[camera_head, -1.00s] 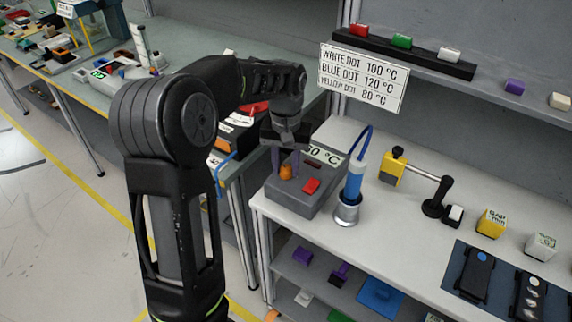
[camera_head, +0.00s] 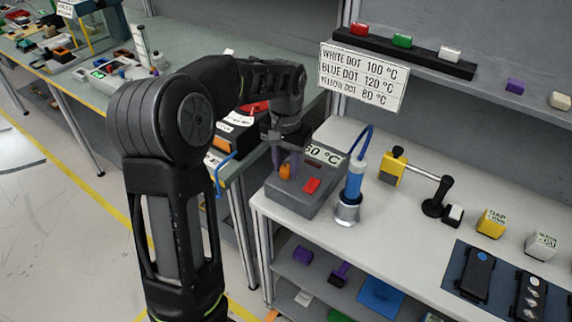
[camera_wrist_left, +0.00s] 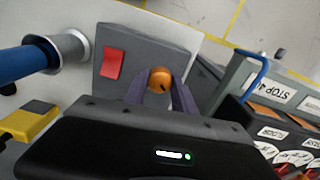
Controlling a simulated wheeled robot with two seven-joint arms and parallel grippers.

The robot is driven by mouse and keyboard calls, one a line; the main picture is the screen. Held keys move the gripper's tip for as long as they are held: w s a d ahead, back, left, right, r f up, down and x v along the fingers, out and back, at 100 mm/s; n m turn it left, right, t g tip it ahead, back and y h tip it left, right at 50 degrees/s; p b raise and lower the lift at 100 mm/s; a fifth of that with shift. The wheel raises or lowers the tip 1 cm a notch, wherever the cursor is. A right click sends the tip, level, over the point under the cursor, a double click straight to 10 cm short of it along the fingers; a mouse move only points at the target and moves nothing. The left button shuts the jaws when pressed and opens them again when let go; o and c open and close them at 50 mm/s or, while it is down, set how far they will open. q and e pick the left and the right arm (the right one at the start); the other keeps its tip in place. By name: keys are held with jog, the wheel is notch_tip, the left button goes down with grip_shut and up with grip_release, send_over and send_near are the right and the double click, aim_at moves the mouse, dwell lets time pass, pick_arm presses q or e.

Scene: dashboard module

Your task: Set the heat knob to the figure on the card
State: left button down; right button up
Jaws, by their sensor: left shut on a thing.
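The orange heat knob (camera_head: 285,171) sits on top of a grey control box (camera_head: 297,200) on the bench. It also shows in the left wrist view (camera_wrist_left: 159,80), with a dark mark on its face. My left gripper (camera_head: 288,163) points down and is shut on the knob, a finger on each side. The box's display (camera_head: 325,155) reads "60 °C", its left edge close to the gripper. The card (camera_head: 362,76) on the shelf edge reads white dot 100 °C, blue dot 120 °C, yellow dot 80 °C. My right gripper is not in view.
A red switch (camera_head: 312,185) is beside the knob. A blue-handled iron (camera_head: 354,180) stands in a metal holder right of the box, its cable rising behind. A yellow-based lever fixture (camera_head: 393,169) is farther right. A dark device with a blue dot (camera_head: 481,257) lies on a mat at lower right.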

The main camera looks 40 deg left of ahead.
pick_arm(q)
jog(key=m, duration=0.3)
jog(key=shift+m, duration=0.3)
jog(key=m, duration=0.3)
jog(key=shift+m, duration=0.3)
jog(key=m, duration=0.3)
jog(key=shift+m, duration=2)
jog(key=c, duration=1)
grip_release()
jog(key=shift+r, duration=0.1)
